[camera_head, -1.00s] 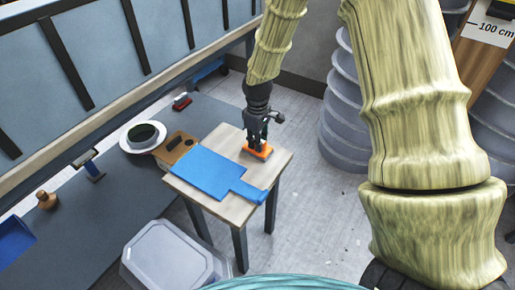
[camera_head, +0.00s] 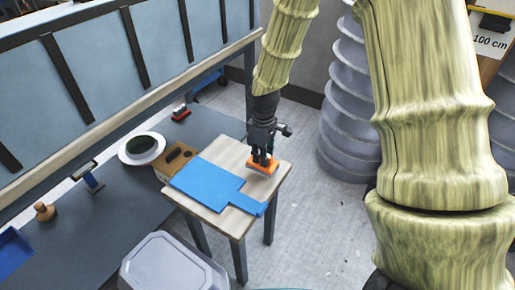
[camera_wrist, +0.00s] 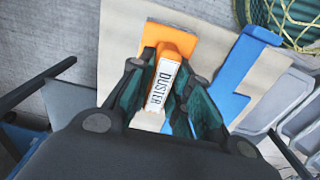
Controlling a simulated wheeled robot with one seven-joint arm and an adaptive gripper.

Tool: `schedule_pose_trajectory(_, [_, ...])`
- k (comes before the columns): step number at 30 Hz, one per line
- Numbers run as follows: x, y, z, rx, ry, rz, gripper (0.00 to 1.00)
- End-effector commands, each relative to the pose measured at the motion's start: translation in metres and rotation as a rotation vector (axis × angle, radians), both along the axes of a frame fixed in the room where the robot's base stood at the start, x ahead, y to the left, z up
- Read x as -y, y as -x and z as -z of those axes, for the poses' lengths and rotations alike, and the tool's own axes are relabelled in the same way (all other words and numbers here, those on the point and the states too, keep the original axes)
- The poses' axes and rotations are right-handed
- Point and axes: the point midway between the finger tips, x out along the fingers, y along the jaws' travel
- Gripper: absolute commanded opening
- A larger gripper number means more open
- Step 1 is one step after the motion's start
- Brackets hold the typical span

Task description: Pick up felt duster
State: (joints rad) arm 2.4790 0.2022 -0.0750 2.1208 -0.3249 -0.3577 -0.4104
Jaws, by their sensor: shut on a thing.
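The felt duster (camera_head: 263,166) is orange with a white label that reads DUSTER in the wrist view (camera_wrist: 163,82). My gripper (camera_head: 262,158) is over the right part of a small wooden table and points down. Its fingers are shut on the duster from both sides, also in the wrist view (camera_wrist: 166,92). The duster's orange base shows beyond the fingers. It is at or just above the table top; I cannot tell the exact gap. The fingers hide part of the duster.
A blue paddle-shaped board (camera_head: 208,184) lies on the small table (camera_head: 233,221), left of the duster. A lidded grey bin (camera_head: 172,265) is in front. Stacked grey moulds (camera_head: 347,130) stand behind right.

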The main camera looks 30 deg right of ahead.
Motion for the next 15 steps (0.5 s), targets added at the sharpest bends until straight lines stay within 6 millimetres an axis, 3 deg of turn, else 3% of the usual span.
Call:
schedule_pose_trajectory(6, [-0.004,0.052,-0.006,-0.001,0.0,0.0,0.0])
schedule_pose_trajectory(15, [-0.007,0.096,-0.01,0.0,0.0,-0.001,0.0])
